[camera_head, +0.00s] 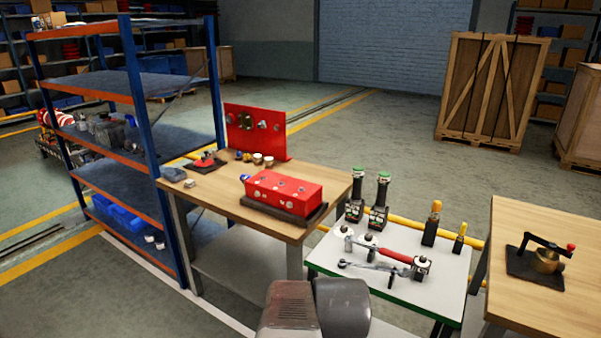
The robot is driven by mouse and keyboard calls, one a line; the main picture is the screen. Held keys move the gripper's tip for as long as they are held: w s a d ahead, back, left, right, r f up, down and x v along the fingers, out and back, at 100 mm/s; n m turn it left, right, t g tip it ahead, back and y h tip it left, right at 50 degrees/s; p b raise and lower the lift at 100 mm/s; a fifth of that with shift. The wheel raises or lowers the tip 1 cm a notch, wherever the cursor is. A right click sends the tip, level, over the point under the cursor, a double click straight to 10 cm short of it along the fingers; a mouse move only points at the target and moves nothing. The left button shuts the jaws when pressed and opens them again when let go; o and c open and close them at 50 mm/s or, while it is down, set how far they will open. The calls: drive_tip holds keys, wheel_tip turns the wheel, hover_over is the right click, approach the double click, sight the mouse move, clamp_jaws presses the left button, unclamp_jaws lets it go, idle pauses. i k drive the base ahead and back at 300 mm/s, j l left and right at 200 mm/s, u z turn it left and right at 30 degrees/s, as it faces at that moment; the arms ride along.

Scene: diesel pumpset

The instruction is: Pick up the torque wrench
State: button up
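The torque wrench (396,256), a silver bar with a red grip, lies across small upright holders on the white-topped table (330,268) in the head view. It runs from upper left to lower right. A thinner silver wrench (375,267) lies just in front of it. Grey rounded parts of my own arm show at the bottom centre, in front of the white table. My gripper's fingers cannot be seen in this view.
Two dark green-topped tools (379,198) and two yellow-handled tools (431,225) stand behind the wrench. A wooden table (226,168) with a red block (283,190) is at left. Another wooden table (540,225) with a crank-handled part is at right. Blue-orange shelving (145,110) stands far left.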

sight(423, 269)
drive_tip(key=z, duration=0.9)
drive_tip(key=i+l+u, duration=0.25)
drive_tip(key=i+u, duration=0.2)
drive_tip(key=i+l+u, duration=0.45)
drive_tip(key=i, duration=0.2)
